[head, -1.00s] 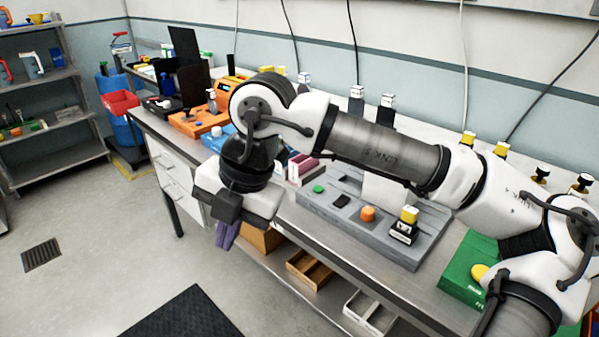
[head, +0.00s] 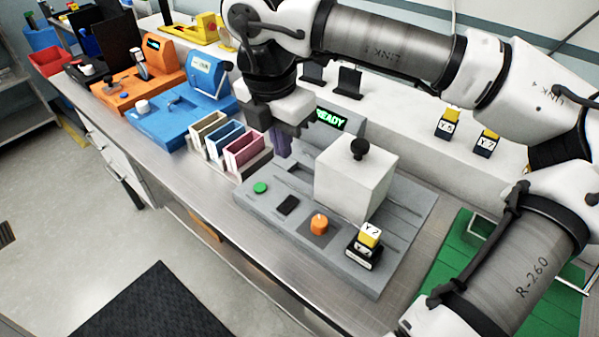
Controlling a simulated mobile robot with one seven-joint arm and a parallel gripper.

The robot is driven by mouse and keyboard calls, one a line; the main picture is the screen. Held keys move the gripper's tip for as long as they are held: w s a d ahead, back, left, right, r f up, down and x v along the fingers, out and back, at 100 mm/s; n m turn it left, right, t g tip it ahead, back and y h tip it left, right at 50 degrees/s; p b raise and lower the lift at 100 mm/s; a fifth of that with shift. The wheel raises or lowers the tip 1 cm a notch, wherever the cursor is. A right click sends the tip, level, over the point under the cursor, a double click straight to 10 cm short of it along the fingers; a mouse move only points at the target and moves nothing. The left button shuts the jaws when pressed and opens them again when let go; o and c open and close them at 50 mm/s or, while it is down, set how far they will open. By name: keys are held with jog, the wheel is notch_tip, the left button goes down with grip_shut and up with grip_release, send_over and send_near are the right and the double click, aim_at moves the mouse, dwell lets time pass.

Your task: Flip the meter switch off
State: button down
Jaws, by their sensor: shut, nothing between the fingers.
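The meter is a grey console (head: 398,248) on the bench, with a lit green READY display (head: 331,119) at its back. A small black switch (head: 287,205) sits on its front part, between a green button (head: 260,188) and an orange knob (head: 319,223). Which way the switch is tipped is too small to tell. My gripper (head: 283,152) points down over the console's back left part, behind the switch and apart from it in the picture. Its purple fingers are shut and empty. The arm crosses the top of the view.
A white box (head: 355,180) with a black knob stands on the console, right of my gripper. A yellow-topped Y2 module (head: 366,242) sits at the front right. A rack of coloured slots (head: 228,150) stands close left. Blue (head: 190,105) and orange (head: 135,82) machines stand farther left.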

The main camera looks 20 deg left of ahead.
aim_at(293, 200)
jog(key=shift+w, duration=0.15)
jog(key=shift+r, duration=0.1)
jog(key=f+p, duration=0.1)
jog(key=f, duration=0.3)
jog(key=w+f+p, duration=0.1)
jog(key=f+p, duration=0.1)
jog(key=f, duration=0.3)
jog(key=f+p, duration=0.1)
jog(key=f, duration=0.3)
jog(key=shift+w+d+f, duration=0.25)
jog(key=shift+d+f, duration=0.05)
jog(key=shift+f, duration=0.2)
jog(key=shift+f, duration=0.1)
